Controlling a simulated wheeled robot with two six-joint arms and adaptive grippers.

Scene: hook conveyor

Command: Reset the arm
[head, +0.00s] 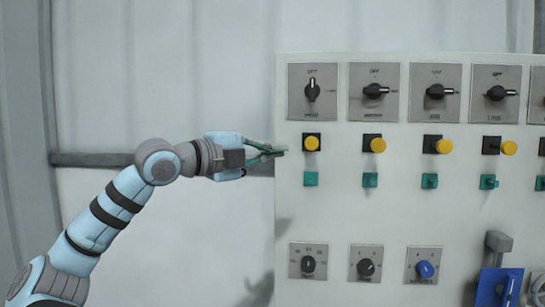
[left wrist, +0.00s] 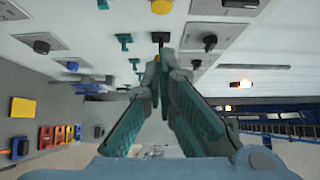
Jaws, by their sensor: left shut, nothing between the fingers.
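My left gripper (head: 280,152) reaches in from the left with its teal fingers at the left edge of the white control panel (head: 330,220). The fingers are shut and hold nothing. Their tips are left of the first yellow button (head: 312,143); I cannot tell whether they touch the panel. In the left wrist view, the shut fingers (left wrist: 160,65) meet in the middle, with panel parts beyond them. My left arm stretches up from the lower left. My right gripper is out of view.
The panel carries a row of black rotary switches (head: 376,90), yellow buttons, green buttons (head: 370,180) and lower dials (head: 366,267). A grey bracket (head: 498,242) and a blue object (head: 497,287) are at lower right.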

